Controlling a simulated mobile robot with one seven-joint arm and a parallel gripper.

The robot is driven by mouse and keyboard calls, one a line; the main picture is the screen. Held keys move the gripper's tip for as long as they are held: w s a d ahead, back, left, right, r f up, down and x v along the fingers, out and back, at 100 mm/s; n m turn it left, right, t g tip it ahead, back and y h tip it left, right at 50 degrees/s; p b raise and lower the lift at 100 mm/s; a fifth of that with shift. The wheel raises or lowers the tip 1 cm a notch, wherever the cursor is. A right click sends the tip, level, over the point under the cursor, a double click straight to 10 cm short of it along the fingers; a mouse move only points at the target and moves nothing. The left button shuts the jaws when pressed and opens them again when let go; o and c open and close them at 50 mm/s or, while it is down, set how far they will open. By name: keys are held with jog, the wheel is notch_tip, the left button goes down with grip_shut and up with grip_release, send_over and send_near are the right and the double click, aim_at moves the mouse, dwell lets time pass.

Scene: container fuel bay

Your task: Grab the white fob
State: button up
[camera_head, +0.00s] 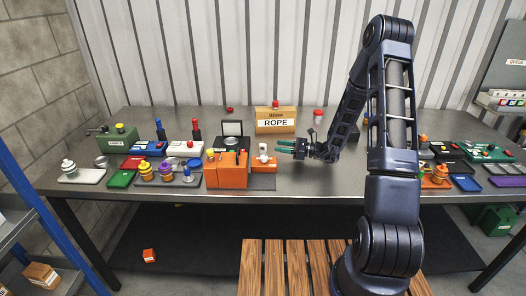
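My gripper (284,147) reaches in from the right above the middle of the metal table. Its two green fingers point left and look apart, with nothing seen between them.
The orange box (226,170) stands left of the gripper. A cardboard box marked ROPE (275,121) is behind. Several trays and knobbed items crowd the left, including a green box (117,138); more are at right. The front middle of the table (310,182) is clear.

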send_over(259, 155)
jog(key=shift+w, duration=0.4)
jog(key=shift+r, duration=0.1)
grip_shut()
